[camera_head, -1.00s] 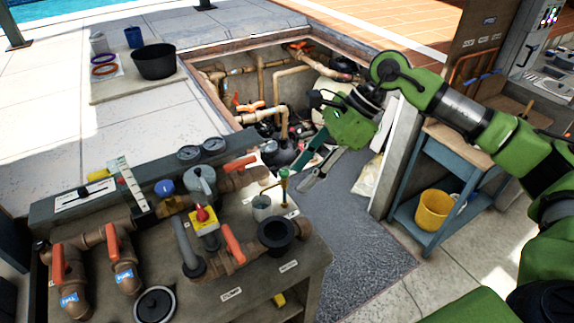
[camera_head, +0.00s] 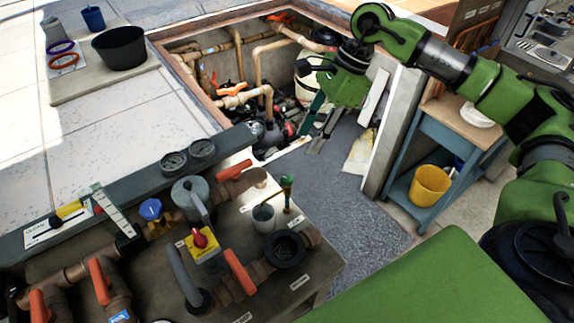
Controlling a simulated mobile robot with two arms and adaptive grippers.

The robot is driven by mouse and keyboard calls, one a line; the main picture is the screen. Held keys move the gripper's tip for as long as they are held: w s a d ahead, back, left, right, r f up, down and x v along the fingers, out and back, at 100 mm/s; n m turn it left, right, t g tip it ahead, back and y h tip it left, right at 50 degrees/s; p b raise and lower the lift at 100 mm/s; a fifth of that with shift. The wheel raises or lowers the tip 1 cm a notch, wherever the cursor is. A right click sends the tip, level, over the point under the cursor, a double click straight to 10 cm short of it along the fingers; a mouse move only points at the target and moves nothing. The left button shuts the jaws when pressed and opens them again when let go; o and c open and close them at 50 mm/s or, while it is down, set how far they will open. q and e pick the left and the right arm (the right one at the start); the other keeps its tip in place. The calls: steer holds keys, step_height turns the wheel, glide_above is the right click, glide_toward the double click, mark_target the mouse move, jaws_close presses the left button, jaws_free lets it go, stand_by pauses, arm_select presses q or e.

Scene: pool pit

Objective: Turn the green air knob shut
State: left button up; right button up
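The green air knob (camera_head: 287,182) sits on top of a thin brass stem, on the front edge of the pipework bench, beside a small grey cup. My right gripper (camera_head: 316,136) hangs from the green arm that comes in from the right. It points down, above and slightly right of the knob in the picture, and is clear of it. Its grey fingers look apart, with nothing between them. My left gripper is out of view.
The bench (camera_head: 325,272) carries brown pipes, orange lever handles (camera_head: 240,271), a red knob on a yellow plate (camera_head: 200,238) and gauges (camera_head: 174,163). Behind lies an open pit (camera_head: 237,70) with pipes. A blue cart (camera_head: 446,140) with a yellow bucket (camera_head: 430,184) stands at right.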

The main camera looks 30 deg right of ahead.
steer(key=p, duration=0.2)
glide_toward(288, 178)
steer(key=p+x, duration=0.2)
steer(key=x, duration=0.4)
steer(key=shift+w+a+f, duration=0.1)
steer(key=shift+a+f, duration=0.15)
steer(key=shift+f, duration=0.1)
steer(key=shift+a+f+p, duration=0.15)
steer(key=shift+f+p, duration=0.2)
steer(key=shift+f, duration=0.3)
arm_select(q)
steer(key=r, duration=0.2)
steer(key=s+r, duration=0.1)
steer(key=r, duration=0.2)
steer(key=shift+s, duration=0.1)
arm_select(e)
jaws_close()
